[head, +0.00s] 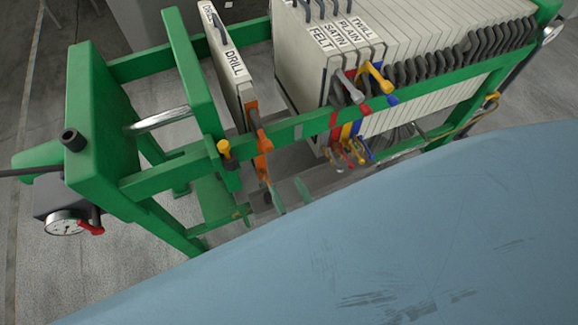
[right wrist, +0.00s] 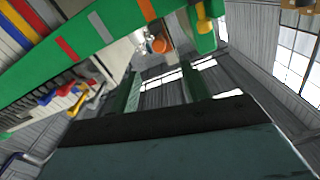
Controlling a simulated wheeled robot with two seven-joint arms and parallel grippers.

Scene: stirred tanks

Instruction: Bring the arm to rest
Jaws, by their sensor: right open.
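My right gripper (head: 290,192) shows in the head view as two narrow green fingertips, apart, just below the front rail of a green frame press. The right wrist view shows the same two fingers (right wrist: 161,85) spread with nothing between them. The fingers seem clear of the press, but the depth gap cannot be told. The rest of the gripper is hidden in the head view. My left gripper is not in view.
The green press frame (head: 205,158) stands at the upper left. It holds a pale plate marked DRILL (head: 232,72) and a pack of plates (head: 335,50) marked FELT, SATIN and PLAIN. Coloured taps (head: 375,75) stick out in front. A gauge (head: 65,222) sits at far left.

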